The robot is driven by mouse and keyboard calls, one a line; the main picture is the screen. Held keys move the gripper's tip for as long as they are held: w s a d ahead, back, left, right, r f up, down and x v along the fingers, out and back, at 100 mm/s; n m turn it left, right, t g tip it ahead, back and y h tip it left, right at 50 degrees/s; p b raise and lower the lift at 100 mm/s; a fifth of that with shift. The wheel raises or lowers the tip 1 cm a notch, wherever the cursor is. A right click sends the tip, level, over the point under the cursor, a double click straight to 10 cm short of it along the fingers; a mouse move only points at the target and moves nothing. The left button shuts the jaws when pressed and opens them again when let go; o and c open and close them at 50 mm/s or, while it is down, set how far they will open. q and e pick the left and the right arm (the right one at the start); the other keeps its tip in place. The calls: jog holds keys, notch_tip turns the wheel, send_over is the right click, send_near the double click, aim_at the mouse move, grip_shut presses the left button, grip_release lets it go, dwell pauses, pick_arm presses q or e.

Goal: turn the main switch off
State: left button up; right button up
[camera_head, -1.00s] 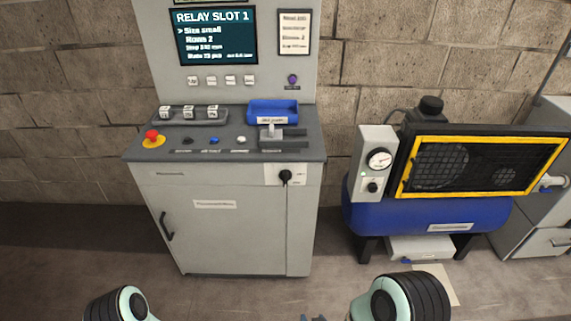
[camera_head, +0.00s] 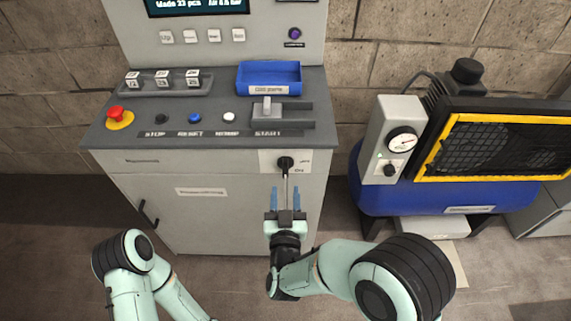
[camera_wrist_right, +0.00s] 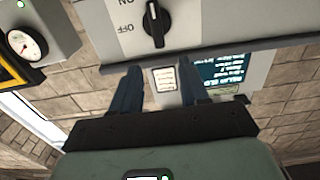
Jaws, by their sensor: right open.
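The main switch is a black rotary knob (camera_head: 285,162) on a pale plate at the upper right of the grey cabinet's front, with OFF and ON lettering beside it. In the right wrist view the knob (camera_wrist_right: 156,25) appears at the top, its long grip upright in the picture, and the lettering looks upside down. My right gripper (camera_head: 284,194) is open and empty, just below and in front of the knob, apart from it. Its two blue fingers (camera_wrist_right: 160,88) point toward the panel. My left arm shows at lower left, but its gripper is out of view.
The console top holds a red emergency button (camera_head: 118,115), a blue tray (camera_head: 268,76) and a grey lever (camera_head: 267,107) above the switch. A blue compressor (camera_head: 400,194) with a gauge and yellow-framed guard stands to the right. Floor shows between cabinet and compressor.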

aim_at(285, 166)
jog(key=w, duration=0.9)
jog(key=shift+w, duration=0.25)
grip_shut()
